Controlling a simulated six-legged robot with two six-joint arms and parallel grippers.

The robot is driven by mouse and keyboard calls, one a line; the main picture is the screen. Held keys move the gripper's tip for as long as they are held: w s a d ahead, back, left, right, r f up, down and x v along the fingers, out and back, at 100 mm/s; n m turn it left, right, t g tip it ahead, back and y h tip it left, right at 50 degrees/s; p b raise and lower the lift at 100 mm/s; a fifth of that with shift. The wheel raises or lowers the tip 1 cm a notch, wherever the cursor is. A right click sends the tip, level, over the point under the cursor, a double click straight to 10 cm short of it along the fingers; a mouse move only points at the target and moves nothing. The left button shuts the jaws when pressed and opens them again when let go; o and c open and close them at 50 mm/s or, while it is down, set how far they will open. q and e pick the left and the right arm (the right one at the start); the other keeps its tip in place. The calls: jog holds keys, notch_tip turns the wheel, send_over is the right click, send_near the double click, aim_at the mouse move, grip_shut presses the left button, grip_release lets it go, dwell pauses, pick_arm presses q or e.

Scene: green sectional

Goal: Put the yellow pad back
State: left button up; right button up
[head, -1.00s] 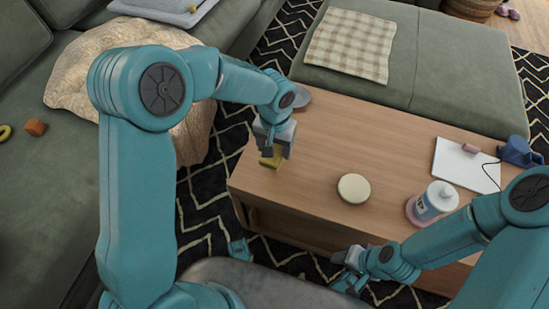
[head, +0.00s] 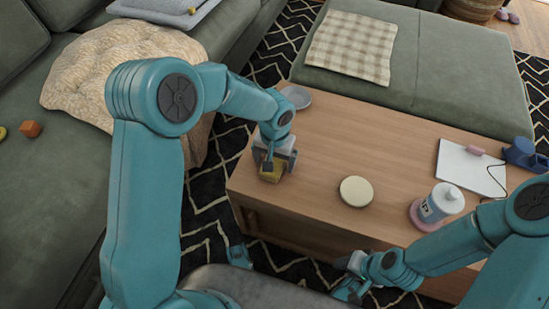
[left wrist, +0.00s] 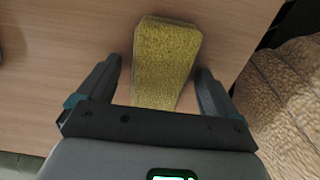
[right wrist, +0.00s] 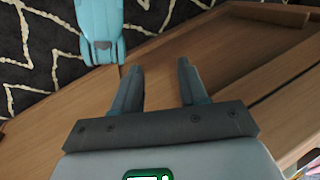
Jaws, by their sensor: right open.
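The yellow pad (head: 272,173) is at the left part of the wooden table (head: 310,150), near its left edge. My left gripper (head: 274,160) is over it and partly hides it. In the left wrist view the pad (left wrist: 165,60) lies between the two fingers of my left gripper (left wrist: 160,72). A gap shows at the left finger; the right finger is close beside the pad. I cannot tell whether it touches. My right gripper (head: 349,276) is low by the table's front edge. In the right wrist view its fingers (right wrist: 158,70) are apart with nothing between them.
A round cream disc (head: 356,191) sits mid-table. A bottle (head: 440,203) on a pink base stands to its right. A white board (head: 470,168) and a blue object (head: 524,155) are at the right. A grey dish (head: 296,97) is behind my left gripper.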

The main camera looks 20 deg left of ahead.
pick_arm(q)
jog(key=shift+r+p, duration=0.35)
notch_tip(320, 180, up, 12)
jog(key=p, duration=0.4)
jog(key=shift+f, duration=0.15)
